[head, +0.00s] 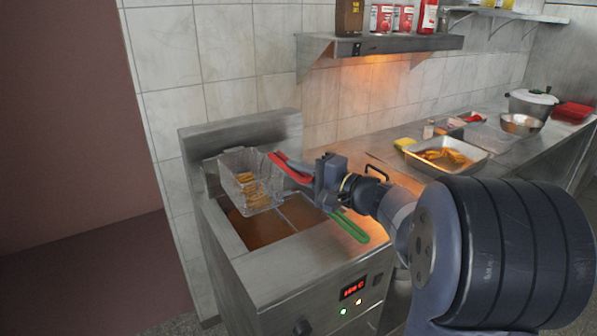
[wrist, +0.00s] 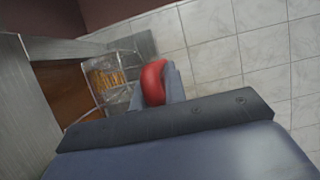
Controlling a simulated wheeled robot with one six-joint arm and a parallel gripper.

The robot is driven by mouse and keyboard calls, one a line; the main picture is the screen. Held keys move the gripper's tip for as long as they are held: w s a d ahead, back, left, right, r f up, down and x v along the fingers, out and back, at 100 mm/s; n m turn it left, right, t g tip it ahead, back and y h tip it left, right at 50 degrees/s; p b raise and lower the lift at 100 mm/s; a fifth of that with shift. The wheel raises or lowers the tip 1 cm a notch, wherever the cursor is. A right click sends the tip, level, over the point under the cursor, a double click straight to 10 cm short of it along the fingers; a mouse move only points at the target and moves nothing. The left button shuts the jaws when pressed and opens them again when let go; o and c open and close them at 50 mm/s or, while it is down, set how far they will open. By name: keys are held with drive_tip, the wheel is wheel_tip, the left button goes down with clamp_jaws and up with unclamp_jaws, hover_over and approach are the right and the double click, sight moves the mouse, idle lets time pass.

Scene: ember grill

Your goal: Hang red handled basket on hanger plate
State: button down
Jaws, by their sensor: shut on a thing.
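The red-handled basket (head: 246,180) is a wire basket with fries in it. My gripper (head: 318,180) is shut on its red handle (head: 288,167). The basket is above the left part of the fryer, close to the back panel, and looks raised over the oil. In the wrist view the red handle (wrist: 153,83) is between the jaws and the basket (wrist: 110,80) is beyond it. The hanger plate (head: 245,130) seems to be the upright steel panel at the fryer's back. I cannot tell whether the basket touches it.
A green handle (head: 350,227) sticks out at the fryer's right front, partly behind my arm. Brown oil (head: 262,230) fills the fryer well. A shelf (head: 385,46) with cans hangs on the wall. A tray of food (head: 447,157) stands on the counter to the right.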

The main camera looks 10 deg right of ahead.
drive_tip(key=shift+f+b, duration=0.5)
drive_tip(key=shift+b, duration=0.15)
drive_tip(key=c, duration=1.4)
unclamp_jaws()
drive_tip(key=shift+o, duration=0.2)
drive_tip(key=shift+f, duration=0.1)
drive_tip(key=b+v, duration=0.2)
drive_tip(key=v, duration=0.8)
drive_tip(key=shift+s+d, duration=0.25)
drive_tip(key=shift+s, duration=0.05)
